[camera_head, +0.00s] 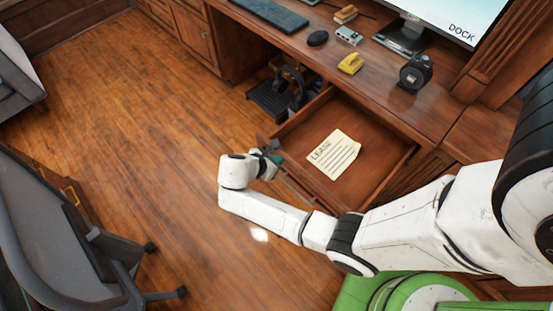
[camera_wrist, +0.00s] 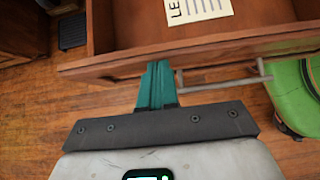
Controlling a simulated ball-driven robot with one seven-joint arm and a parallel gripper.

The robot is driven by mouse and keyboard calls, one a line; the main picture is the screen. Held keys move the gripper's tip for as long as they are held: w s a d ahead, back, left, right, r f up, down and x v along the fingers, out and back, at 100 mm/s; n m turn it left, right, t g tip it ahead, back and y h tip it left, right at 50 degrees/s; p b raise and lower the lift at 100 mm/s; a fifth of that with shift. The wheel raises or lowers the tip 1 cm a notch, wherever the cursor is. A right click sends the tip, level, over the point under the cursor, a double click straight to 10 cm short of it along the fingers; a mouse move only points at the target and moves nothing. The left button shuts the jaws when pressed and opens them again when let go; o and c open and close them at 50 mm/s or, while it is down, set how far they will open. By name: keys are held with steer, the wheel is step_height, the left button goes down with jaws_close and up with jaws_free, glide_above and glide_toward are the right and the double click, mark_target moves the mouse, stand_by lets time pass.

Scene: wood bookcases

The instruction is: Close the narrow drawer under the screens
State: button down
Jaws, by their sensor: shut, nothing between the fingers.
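The narrow wooden drawer (camera_head: 374,178) is pulled out from under the desk, below the screen (camera_head: 470,22). A paper headed "LEASE" (camera_head: 334,154) lies inside it. In the wrist view the drawer's front (camera_wrist: 215,50) crosses the picture, with a metal bar handle (camera_wrist: 235,80) on its outer face. My gripper (camera_head: 275,153) is shut and empty, at the outer side of the drawer's front, near its far left end. In the wrist view the teal fingers (camera_wrist: 157,80) are together beside the handle's left end. I cannot tell whether they touch the front.
On the desk stand a keyboard (camera_head: 270,14), a mouse (camera_head: 318,38), a yellow stapler-like object (camera_head: 351,63) and a camera (camera_head: 415,73). A black footrest-like object (camera_head: 270,99) is under the desk. A grey chair (camera_head: 60,235) stands at left. The wooden floor between is clear.

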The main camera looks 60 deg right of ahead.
steer(key=shift+d, duration=0.15)
steer(key=s+d, duration=0.3)
steer(key=d, duration=0.7)
steer(key=s+d+b, duration=0.1)
steer(key=s+d, duration=0.2)
steer(key=d, duration=0.8)
steer(key=s+d+b, duration=0.1)
steer(key=s+d, duration=0.2)
steer(key=d, duration=0.8)
steer(key=shift+s, duration=0.15)
